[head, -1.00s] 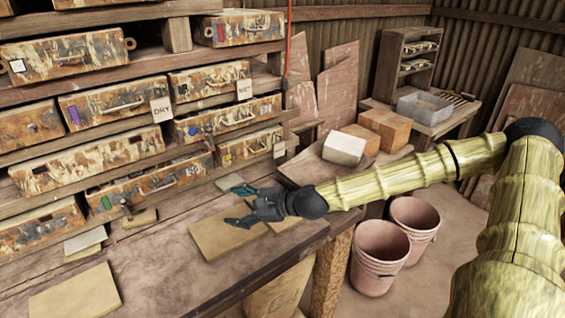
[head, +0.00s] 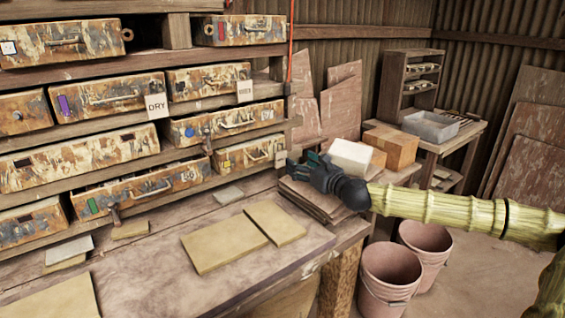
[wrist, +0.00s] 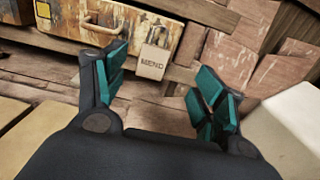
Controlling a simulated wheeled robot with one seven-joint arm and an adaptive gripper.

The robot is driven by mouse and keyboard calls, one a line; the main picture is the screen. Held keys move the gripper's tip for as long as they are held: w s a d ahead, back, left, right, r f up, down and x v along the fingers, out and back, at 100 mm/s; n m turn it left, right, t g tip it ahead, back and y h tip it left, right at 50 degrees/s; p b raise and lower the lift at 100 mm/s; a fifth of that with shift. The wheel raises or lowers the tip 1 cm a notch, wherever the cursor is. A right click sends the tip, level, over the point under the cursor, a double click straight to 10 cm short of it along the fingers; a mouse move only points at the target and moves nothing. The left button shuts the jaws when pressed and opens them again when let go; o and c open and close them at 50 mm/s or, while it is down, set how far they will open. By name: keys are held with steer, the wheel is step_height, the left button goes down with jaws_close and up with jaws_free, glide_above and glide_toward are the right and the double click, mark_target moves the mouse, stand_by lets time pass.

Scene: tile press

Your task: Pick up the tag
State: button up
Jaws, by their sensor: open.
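A pale tag marked MEND (wrist: 153,62) hangs at the right end of a lower shelf, in front of a rusty, paint-stained box. In the head view the same small tag (head: 281,159) is just left of my gripper (head: 297,160). In the wrist view my gripper (wrist: 163,78) is open with green finger pads. The tag shows between the fingers, a little beyond them, and nothing is held. Two other tags hang higher: one marked DRY (head: 157,106) and another (head: 245,91) whose word is too small to read.
Stained boxes (head: 135,190) fill the shelves on the left. Flat tan tiles (head: 225,238) lie on the workbench (head: 170,285). Stacked boards (head: 318,203), a white block (head: 350,157) and a brown block (head: 391,146) are close by my gripper. Pink buckets (head: 390,275) stand below.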

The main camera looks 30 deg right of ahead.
mark_target(282, 154)
steer(key=shift+w+a+b, duration=0.15)
steer(key=shift+w+a, duration=0.05)
steer(key=shift+w, duration=0.45)
steer(key=shift+w+a+b, duration=0.15)
steer(key=shift+w, duration=0.5)
steer(key=shift+w+d, duration=0.1)
steer(key=shift+w, duration=0.55)
steer(key=shift+w+a, duration=0.2)
steer(key=shift+w, duration=0.5)
steer(key=shift+w+a+f, duration=0.1)
steer(key=shift+w+a, duration=0.1)
steer(key=shift+w, duration=1.65)
steer(key=c, duration=1)
